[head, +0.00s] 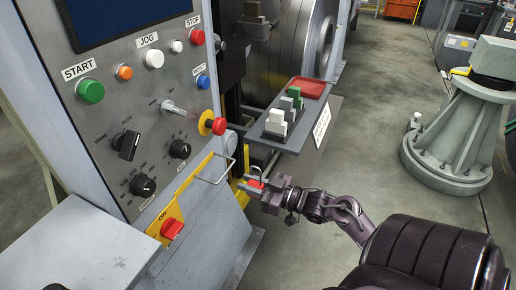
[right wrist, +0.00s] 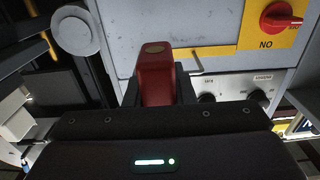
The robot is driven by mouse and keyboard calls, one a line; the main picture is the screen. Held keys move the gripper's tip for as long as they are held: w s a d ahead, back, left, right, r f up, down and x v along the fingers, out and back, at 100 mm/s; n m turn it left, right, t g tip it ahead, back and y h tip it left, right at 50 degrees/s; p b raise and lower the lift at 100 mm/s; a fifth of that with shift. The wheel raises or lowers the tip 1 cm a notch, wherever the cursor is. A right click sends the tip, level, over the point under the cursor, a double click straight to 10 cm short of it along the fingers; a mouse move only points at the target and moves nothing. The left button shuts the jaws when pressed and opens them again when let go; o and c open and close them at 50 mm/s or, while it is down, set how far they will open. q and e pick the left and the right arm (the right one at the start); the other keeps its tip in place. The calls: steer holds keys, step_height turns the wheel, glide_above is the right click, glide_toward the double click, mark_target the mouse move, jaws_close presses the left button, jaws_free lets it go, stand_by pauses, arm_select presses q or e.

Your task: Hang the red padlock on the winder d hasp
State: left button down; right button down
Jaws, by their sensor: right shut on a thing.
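The red padlock (head: 256,184) is held in my right gripper (head: 262,191), just right of the grey control cabinet's lower side. In the right wrist view the red padlock body (right wrist: 156,78) stands between the two dark fingers (right wrist: 157,88). A yellow bracket (head: 238,187) is close to the left of the padlock, partly hidden; I cannot tell whether they touch. I cannot pick out the winder d hasp for certain.
The floor to the right is open up to a grey pedestal (head: 455,135).

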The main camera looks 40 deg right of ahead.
steer(key=shift+x, duration=1.1)
steer(key=x, duration=0.6)
steer(key=shift+f+b, duration=0.3)
steer(key=shift+b, duration=0.15)
steer(key=shift+f, duration=0.3)
steer(key=shift+r+p, duration=0.55)
steer(key=shift+p, duration=0.05)
steer(key=shift+r, duration=0.1)
arm_select(q)
steer(key=shift+s+a+f, duration=0.2)
steer(key=shift+s+f, duration=0.05)
steer(key=shift+s, duration=0.15)
steer(key=shift+w+d, duration=0.1)
